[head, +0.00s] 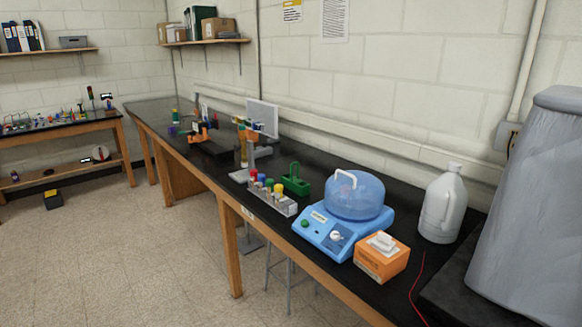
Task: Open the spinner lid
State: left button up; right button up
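The spinner (318,234) is a light blue machine on the black bench, with a white knob and a green button on its front. Its translucent blue domed lid (362,200) sits over the top and looks shut. A white curved handle (344,178) shows on the left side of the lid. Neither of my grippers shows in the head view.
An orange tissue box (380,262) stands close in front of the spinner. A white jug (441,205) is to its right. A rack of coloured-cap tubes (271,199) and a green holder (295,181) stand left. A large grey shape (535,210) fills the right edge.

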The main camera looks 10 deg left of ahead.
aim_at(365, 184)
jog(key=u, duration=0.05)
jog(key=i, duration=1.2)
jog(key=z, duration=0.75)
